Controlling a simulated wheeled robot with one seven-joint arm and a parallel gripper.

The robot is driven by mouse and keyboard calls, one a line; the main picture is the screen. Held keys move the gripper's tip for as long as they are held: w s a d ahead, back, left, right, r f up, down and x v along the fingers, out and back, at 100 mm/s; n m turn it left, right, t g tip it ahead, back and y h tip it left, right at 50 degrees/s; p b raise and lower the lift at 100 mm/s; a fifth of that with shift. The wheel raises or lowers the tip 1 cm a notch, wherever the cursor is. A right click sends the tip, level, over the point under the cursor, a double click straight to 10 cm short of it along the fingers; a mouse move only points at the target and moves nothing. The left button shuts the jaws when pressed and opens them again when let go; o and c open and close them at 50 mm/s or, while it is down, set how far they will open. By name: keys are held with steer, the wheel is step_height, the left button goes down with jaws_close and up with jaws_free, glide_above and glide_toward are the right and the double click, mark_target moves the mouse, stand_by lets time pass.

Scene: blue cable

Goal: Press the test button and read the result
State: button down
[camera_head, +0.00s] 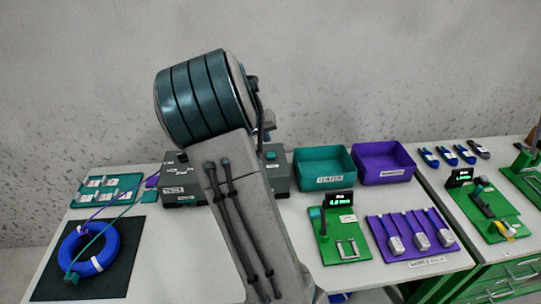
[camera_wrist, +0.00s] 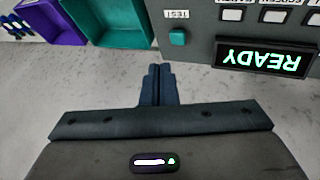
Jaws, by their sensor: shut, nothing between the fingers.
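The dark grey tester box (camera_head: 180,190) stands at the back of the left table, its middle hidden by my arm in the head view. In the wrist view, the picture is upside down; the tester front (camera_wrist: 205,60) has a teal button (camera_wrist: 178,37) beside a label reading TEST. Its display (camera_wrist: 264,58) reads READY in green. My gripper (camera_wrist: 160,70) is shut and empty, its tips pointing towards the tester just below the button in the picture, seemingly apart from it. The blue cable coil (camera_head: 113,247) lies on a black mat, with leads running towards the tester.
Teal (camera_head: 325,170) and purple (camera_head: 384,163) bins stand right of the tester. A green fixture (camera_head: 335,245) with a lit readout and a purple connector tray (camera_head: 410,235) are in front. A teal board (camera_head: 105,190) lies left. More green fixtures (camera_head: 495,225) stand far right.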

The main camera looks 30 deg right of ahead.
steer(key=w+d+f+h, duration=0.1)
steer(key=w+d+h, duration=0.1)
steer(key=w+d, duration=0.3)
steer(key=shift+w+h, duration=0.15)
steer(key=shift+h, duration=0.15)
steer(key=shift+f, duration=0.1)
step_height(320, 180, down, 8)
steer(key=b, duration=0.4)
steer(key=shift+b, duration=0.35)
steer(key=shift+f+b, duration=0.35)
steer(key=shift+b, duration=0.15)
steer(key=shift+f, duration=0.1)
stand_by(1.2)
steer(key=shift+f+b, duration=0.35)
steer(key=shift+b, duration=0.25)
